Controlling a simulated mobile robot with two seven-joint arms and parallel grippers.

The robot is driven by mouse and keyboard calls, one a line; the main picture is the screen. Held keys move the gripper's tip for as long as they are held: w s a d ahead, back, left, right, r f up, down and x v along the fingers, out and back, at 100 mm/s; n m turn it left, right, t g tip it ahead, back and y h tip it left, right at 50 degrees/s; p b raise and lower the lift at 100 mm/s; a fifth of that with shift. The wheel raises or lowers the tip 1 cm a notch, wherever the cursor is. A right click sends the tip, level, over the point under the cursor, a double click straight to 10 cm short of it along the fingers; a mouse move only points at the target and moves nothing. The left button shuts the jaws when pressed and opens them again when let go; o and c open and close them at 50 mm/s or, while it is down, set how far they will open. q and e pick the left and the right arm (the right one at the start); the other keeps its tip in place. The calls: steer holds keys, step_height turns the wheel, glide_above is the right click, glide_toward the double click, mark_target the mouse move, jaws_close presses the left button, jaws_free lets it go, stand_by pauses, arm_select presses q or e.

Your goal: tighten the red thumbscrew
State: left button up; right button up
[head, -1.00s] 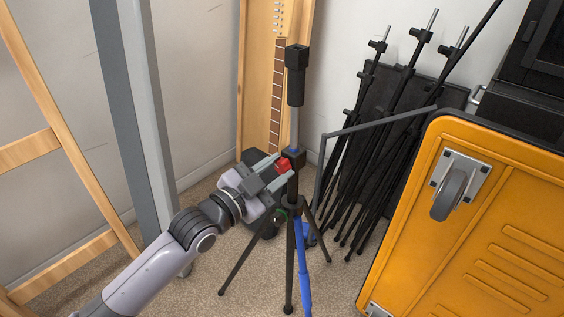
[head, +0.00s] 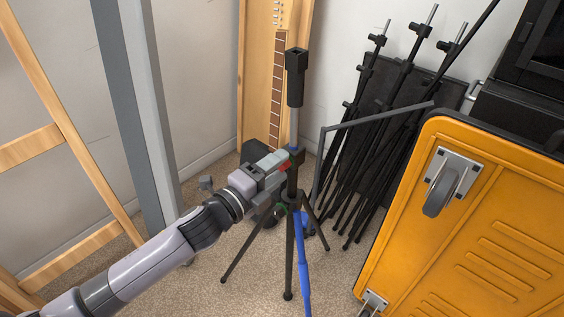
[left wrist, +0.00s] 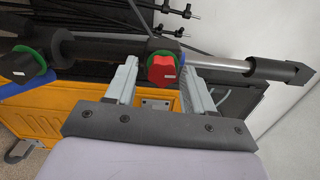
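The red thumbscrew (head: 286,166) sits on the collar of a black upright stand (head: 291,182) with a grey inner tube. In the head view it is mostly hidden by my left gripper (head: 284,160). In the left wrist view, the thumbscrew (left wrist: 165,70) is a red lobed knob with a green ring behind it. My left gripper (left wrist: 160,76) is open, with its fingertips on either side of the knob. The right finger is close to the knob; a wider gap shows on the left. Contact is unclear. My right gripper is not in view.
A blue rod (head: 303,270) leans by the legs. Several black stands (head: 382,130) are behind right, a yellow case (head: 470,225) stands right, and a grey post (head: 140,110) stands left.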

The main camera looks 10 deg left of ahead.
arm_select(q)
steer(key=shift+s+r, duration=0.1)
steer(key=p+v, duration=0.1)
steer(key=v, duration=0.4)
steer(key=shift+s+a+p, duration=0.25)
steer(key=shift+s+p, duration=0.05)
steer(key=shift+p, duration=0.1)
